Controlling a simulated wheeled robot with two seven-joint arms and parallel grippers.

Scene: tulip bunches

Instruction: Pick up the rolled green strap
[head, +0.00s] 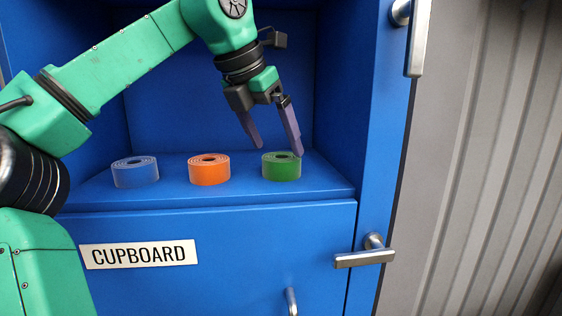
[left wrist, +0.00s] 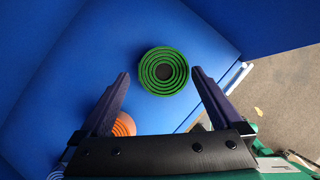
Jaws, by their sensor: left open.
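The rolled green strap (head: 281,167) sits at the right end of a row on the blue cupboard shelf (head: 230,192). My left gripper (head: 279,150) is open just above it, its two purple fingers pointing down. One fingertip overlaps the strap's top edge in the head view. In the left wrist view the green strap (left wrist: 164,71) shows as a coil from above, ahead of and between the spread fingers (left wrist: 162,75). The gripper holds nothing. I cannot tell whether a finger touches the strap. My right gripper is not in view.
An orange rolled strap (head: 209,170) stands left of the green one, and a blue rolled strap (head: 135,172) farther left. The cupboard's right side wall (head: 341,110) is close to the green strap. Metal handles (head: 364,254) stick out in front.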

